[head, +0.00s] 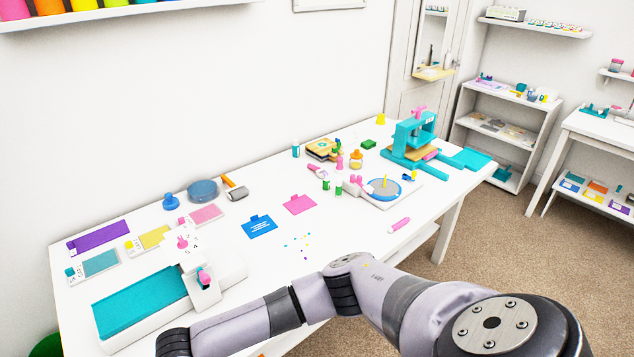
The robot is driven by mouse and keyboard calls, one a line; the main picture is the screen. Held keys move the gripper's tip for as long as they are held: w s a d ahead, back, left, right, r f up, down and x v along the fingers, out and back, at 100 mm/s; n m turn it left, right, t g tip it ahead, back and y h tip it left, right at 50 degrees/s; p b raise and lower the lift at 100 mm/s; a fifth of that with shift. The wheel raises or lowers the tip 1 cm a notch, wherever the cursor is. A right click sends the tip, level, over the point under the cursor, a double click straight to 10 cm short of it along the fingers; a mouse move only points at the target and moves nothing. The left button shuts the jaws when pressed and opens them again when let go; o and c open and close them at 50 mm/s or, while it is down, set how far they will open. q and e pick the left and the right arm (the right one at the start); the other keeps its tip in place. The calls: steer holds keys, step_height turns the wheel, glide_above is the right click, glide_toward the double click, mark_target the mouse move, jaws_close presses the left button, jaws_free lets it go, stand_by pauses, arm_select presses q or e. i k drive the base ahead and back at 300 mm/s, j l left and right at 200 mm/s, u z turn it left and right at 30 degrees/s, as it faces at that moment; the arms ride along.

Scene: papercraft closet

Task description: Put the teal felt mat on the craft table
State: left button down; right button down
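The white craft table (345,232) runs along the wall. A flat teal piece (472,159) lies at its far right end, beside the teal press (412,140). A larger teal rectangular surface (140,301) sits in a white die-cutting machine (215,285) at the near left. I cannot tell for certain whether either one is the felt mat. My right arm crosses the bottom of the head view from the right towards the lower left, and its gripper is outside the picture. My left gripper is also out of view.
Purple (98,236), blue (259,227) and pink (299,204) flat pieces, a round blue-grey pad (203,190) and small tools lie on the table. The table's front middle is mostly bare. A white shelf unit (505,125) and second white table (600,127) stand at the right, with carpet between.

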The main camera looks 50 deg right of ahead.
mark_target(328, 240)
steer(key=k+l, duration=0.1)
steer(key=l, duration=0.45)
steer(key=k+l, duration=0.1)
steer(key=l, duration=0.45)
steer(key=l+z, duration=0.15)
steer(key=l, duration=1.6)
steer(key=i+l, duration=0.1)
steer(key=i, duration=0.95)
